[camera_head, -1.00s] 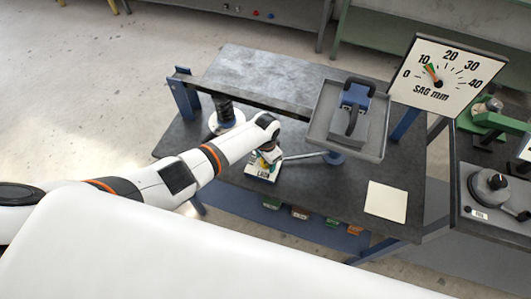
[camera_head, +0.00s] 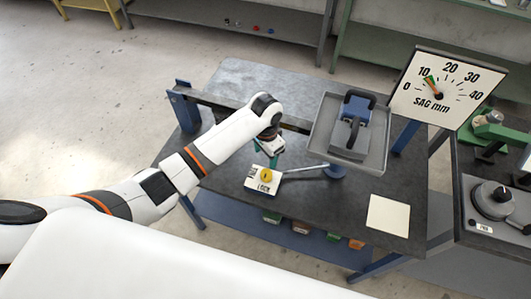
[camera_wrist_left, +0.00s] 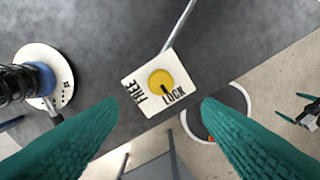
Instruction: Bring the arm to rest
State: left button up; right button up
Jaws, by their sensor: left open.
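My left gripper (camera_head: 268,160) is over the front part of the dark workbench, above and just behind a white plate with a yellow knob (camera_head: 265,176). In the left wrist view its teal fingers (camera_wrist_left: 160,125) are wide apart with nothing between them. The white plate (camera_wrist_left: 133,84) reads FREE and LOCK there, and the yellow knob (camera_wrist_left: 160,82) has a dark pointer mark toward LOCK. The gripper is apart from the knob. A metal rod (camera_head: 303,168) runs from the plate to the right. My right gripper is not in view.
A grey tray (camera_head: 318,135) holds a blue-grey weight with a black handle (camera_head: 350,120). A SAG mm dial (camera_head: 436,88) stands at the right, its needle a little past 10. A blank cream card (camera_head: 388,215) lies on the bench. A spring base (camera_wrist_left: 48,95) shows in the wrist view.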

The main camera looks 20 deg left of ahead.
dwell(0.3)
pick_arm(q)
jog(key=s+d+f+n+t+h, duration=0.1)
jog(key=s+d+h, duration=0.15)
jog(key=s, duration=0.85)
jog(key=s+a+r+n+t+y, duration=0.1)
jog(key=s+a+r+n, duration=0.2)
jog(key=s, duration=0.4)
jog(key=s+a+r+n+t+y, duration=0.1)
jog(key=s+a+r+t, duration=0.1)
jog(key=s+a+r, duration=0.4)
jog(key=s+f+g+b, duration=0.25)
jog(key=f+b, duration=0.45)
jog(key=f, duration=2.9)
jog(key=s+a+f+b, duration=0.2)
jog(key=s+f+b, duration=0.2)
jog(key=s+f, duration=1.2)
notch_tip(320, 180, down, 4)
jog(key=shift+s+r, duration=0.15)
jog(key=shift+s, duration=0.2)
